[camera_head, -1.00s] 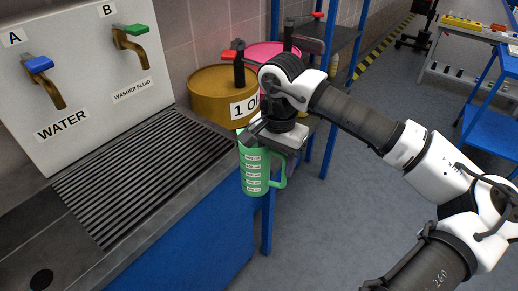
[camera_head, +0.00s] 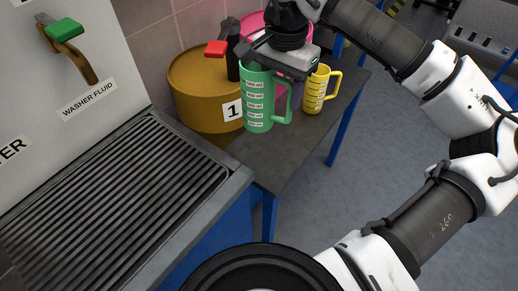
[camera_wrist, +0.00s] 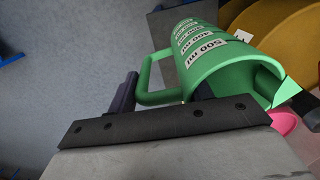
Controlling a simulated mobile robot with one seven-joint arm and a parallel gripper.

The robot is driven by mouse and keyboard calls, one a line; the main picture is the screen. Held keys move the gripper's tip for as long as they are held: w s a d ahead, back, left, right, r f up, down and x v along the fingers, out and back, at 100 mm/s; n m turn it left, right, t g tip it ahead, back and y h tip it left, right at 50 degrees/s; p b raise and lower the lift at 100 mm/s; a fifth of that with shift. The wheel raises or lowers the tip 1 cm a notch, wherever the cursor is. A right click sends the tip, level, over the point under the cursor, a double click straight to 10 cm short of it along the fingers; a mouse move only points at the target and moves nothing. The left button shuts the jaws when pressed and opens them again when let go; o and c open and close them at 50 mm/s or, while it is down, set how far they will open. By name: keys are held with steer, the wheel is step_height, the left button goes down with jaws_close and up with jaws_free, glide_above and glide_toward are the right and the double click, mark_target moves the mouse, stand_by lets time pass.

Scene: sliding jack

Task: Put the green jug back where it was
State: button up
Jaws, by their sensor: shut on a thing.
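The green jug (camera_head: 258,100) has a handle on its right and white volume labels. It is upright over the dark side table (camera_head: 275,157), in front of the ochre drum (camera_head: 197,92). I cannot tell whether its base touches the table. My gripper (camera_head: 268,60) is shut on the jug's upper part from above. In the wrist view the jug (camera_wrist: 215,62) lies between the dark fingers, with its handle toward the left finger. The exact contact is partly hidden by the gripper.
A yellow jug (camera_head: 317,92) stands on the table close to the right of the green jug. A pink drum (camera_head: 262,24) and a red-handled tap (camera_head: 217,48) are behind. The grated sink counter (camera_head: 120,205) is at left. The table's front part is clear.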

steer(key=shift+w, duration=0.3)
steer(key=shift+f, duration=0.4)
step_height(320, 180, down, 19)
steer(key=p, duration=0.4)
steer(key=shift+f, duration=0.25)
steer(key=o, duration=1.4)
steer(key=shift+r, duration=0.1)
